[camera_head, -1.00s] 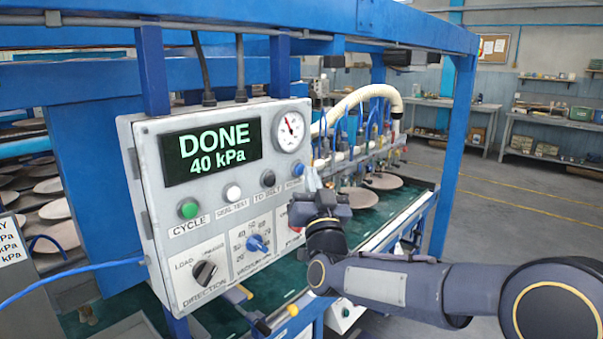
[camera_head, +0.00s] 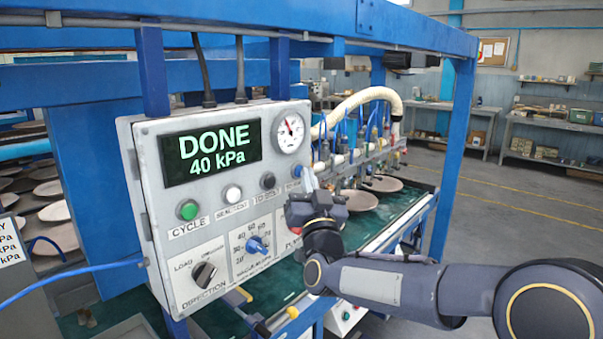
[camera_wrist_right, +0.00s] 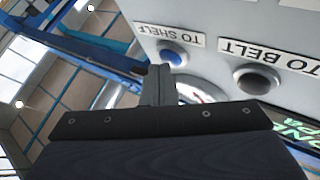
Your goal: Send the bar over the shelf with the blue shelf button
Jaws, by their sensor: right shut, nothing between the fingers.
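The blue shelf button (camera_head: 297,171) is at the upper right of the grey control panel (camera_head: 205,225). In the right wrist view the blue button (camera_wrist_right: 173,57) shows beside its TO SHELF label. My right gripper (camera_head: 309,180) is shut and empty, its fingers pointing up just right of the button in the head view. In the wrist view its fingertips (camera_wrist_right: 159,72) are close to the button; I cannot tell whether they touch. The bar (camera_head: 350,156) with its hoses is behind the panel, above plates on the green belt. My left gripper is out of view.
The black TO BELT button (camera_head: 268,181) is left of the blue one, then the white and green buttons. The display (camera_head: 211,153) reads DONE, 40 kPa. A pressure gauge (camera_head: 290,134) is above the blue button. A blue frame post (camera_head: 452,150) stands at right.

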